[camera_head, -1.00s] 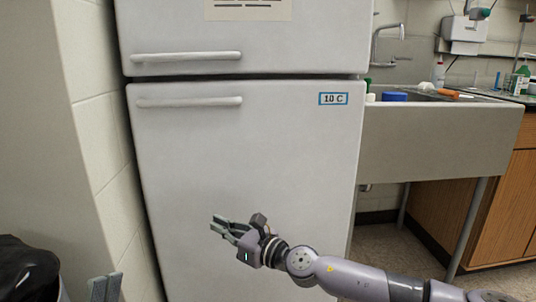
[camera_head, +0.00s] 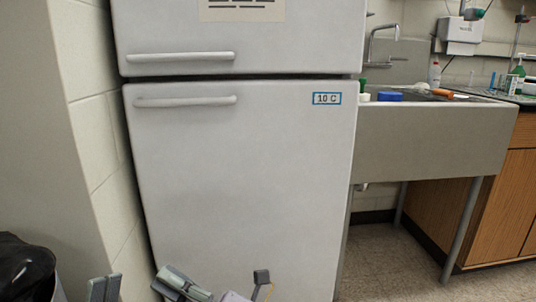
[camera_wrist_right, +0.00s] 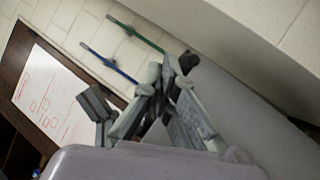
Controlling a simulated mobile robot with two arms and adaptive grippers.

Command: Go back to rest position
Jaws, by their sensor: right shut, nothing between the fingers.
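My right gripper (camera_head: 181,284) is at the bottom edge of the head view, in front of the lower part of the white fridge. Its fingers are shut and empty; most of its arm is out of the picture. In the right wrist view the shut fingers (camera_wrist_right: 165,95) show with nothing between them. Grey tips that look like my left gripper (camera_head: 104,288) stand at the bottom left of the head view. Their lower part is cut off, and I cannot tell whether they are open.
The white fridge (camera_head: 240,180) has both doors shut. A steel sink (camera_head: 430,135) and a wooden cabinet (camera_head: 500,210) stand to its right. A black bag (camera_head: 22,265) sits at lower left by the wall. A whiteboard (camera_wrist_right: 50,90) shows in the wrist view.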

